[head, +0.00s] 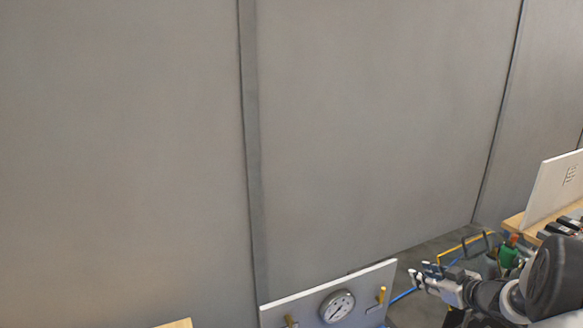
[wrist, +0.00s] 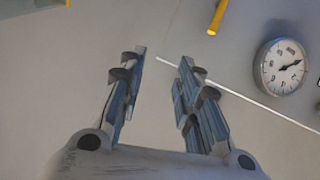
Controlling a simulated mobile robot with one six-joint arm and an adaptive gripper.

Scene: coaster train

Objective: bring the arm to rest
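My gripper (wrist: 158,85) shows in the wrist view with its two fingers apart and nothing between them. It also shows in the head view (head: 418,277) at the lower right, at the end of my arm, just right of a pale panel. The pale panel (head: 300,305) carries a round white gauge (head: 337,306) and brass-coloured handles (head: 381,295). In the wrist view the gauge (wrist: 281,67) is at the upper right, with a yellow handle (wrist: 217,17) left of it. The gripper appears apart from both.
A wooden bench (head: 513,222) with an upright white board (head: 553,188) and dark pieces stands at the right, close to my arm. Yellow and blue lines (head: 402,296) run near the gripper. A grey wall (head: 380,120) fills the back. A wooden edge (head: 177,324) shows at the bottom left.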

